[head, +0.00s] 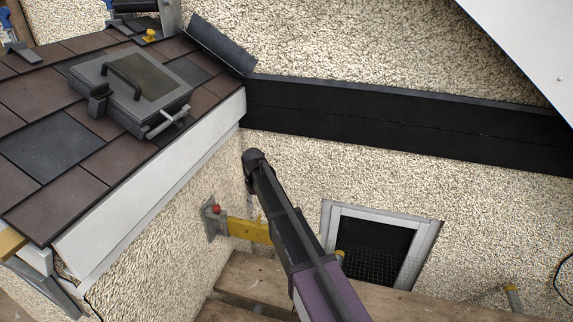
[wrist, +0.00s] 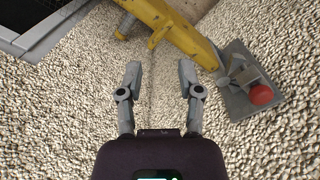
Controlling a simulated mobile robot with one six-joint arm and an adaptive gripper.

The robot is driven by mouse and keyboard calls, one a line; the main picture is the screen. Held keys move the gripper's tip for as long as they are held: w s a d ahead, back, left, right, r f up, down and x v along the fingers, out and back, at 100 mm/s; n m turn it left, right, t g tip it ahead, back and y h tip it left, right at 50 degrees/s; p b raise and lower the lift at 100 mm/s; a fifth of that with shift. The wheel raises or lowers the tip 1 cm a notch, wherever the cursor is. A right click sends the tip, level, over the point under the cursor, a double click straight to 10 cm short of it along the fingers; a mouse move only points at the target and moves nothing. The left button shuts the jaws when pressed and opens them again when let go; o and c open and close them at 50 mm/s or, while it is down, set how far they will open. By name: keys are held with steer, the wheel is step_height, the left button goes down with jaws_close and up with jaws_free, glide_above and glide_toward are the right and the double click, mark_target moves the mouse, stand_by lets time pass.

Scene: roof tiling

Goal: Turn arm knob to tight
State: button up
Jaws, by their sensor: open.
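A red round knob (head: 215,209) sits on a grey metal bracket plate (head: 209,222) fixed to the pebbled wall. A yellow arm (head: 246,229) extends from the bracket, partly hidden behind my own arm in the head view. In the wrist view the red knob (wrist: 261,95) and grey plate (wrist: 238,57) are at the right, and the yellow arm (wrist: 172,30) crosses the top. My gripper (wrist: 160,72) is open and empty, its fingers pointing at bare wall, with the knob apart to the right of them. I cannot make out the gripper's fingers in the head view. No tight marking is readable.
A tiled roof (head: 45,145) with a roof window (head: 140,85) is at the upper left, its white fascia (head: 150,190) above the bracket. A framed wall opening (head: 430,240) with mesh is right of my arm. Wooden boards (head: 250,275) lie below.

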mark_target(258, 218)
steer(key=s+d+r+n+p, duration=0.2)
steer(key=s+d+r+p, duration=0.2)
steer(key=r+p, duration=0.5)
steer(key=s+d+r+n+p, duration=0.2)
steer(key=s+d+r+p, duration=0.2)
steer(key=r+p, duration=0.6)
steer(key=shift+s+d+r+n, duration=0.15)
steer(key=shift+d+r+n, duration=0.2)
steer(key=shift+d, duration=0.7)
steer(key=shift+s, duration=0.1)
steer(key=s+d+m, duration=0.9)
steer(key=s+d, duration=0.4)
steer(key=s, duration=0.5)
step_height(258, 218, up, 24)
steer(key=p, duration=2.4)
steer(key=shift+w+r+p, duration=0.2)
steer(key=shift+r+p, duration=0.05)
steer(key=shift+p, duration=0.05)
